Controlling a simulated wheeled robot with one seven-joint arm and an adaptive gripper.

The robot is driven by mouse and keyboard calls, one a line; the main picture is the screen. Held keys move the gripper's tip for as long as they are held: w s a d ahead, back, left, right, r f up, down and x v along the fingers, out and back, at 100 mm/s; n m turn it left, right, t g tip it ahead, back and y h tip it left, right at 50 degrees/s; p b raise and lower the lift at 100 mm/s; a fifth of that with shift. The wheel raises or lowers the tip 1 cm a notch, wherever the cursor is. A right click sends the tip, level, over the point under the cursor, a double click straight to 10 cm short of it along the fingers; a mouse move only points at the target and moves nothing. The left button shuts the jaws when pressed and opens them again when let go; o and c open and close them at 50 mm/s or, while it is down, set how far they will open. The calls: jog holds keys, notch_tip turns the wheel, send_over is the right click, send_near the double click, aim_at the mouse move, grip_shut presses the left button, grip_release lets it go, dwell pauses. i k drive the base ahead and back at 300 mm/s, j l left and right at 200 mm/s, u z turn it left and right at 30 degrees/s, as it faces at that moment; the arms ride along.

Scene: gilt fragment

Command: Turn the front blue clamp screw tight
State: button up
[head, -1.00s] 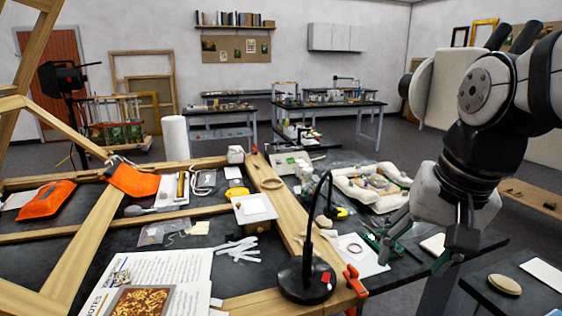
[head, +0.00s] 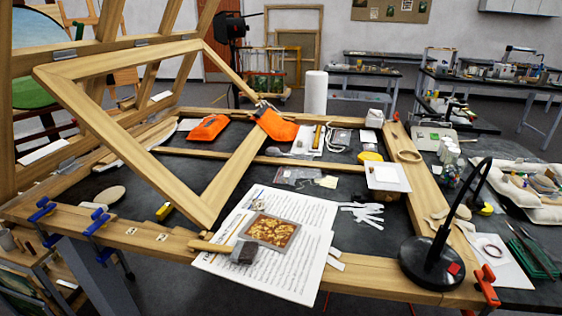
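Two blue clamps grip the wooden rail at the front left of the work frame. One blue clamp (head: 97,220) is nearer to me, and its lower part hangs below the rail. The other blue clamp (head: 42,209) sits further left near the rail's corner. The screw threads are too small to tell how tight they are. My gripper is not in view, so its state and its distance from the clamps do not show.
A tilted wooden frame (head: 110,135) stands over the bench behind the clamps. A black lamp (head: 432,262) and orange clamp (head: 487,285) stand at the right.

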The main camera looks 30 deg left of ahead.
aim_at(97, 213)
jog(key=u, duration=2.05)
jog(key=i+l+z, duration=0.15)
jog(key=i, duration=0.35)
jog(key=i+l+z, duration=0.15)
jog(key=i, duration=0.4)
jog(key=l, duration=0.1)
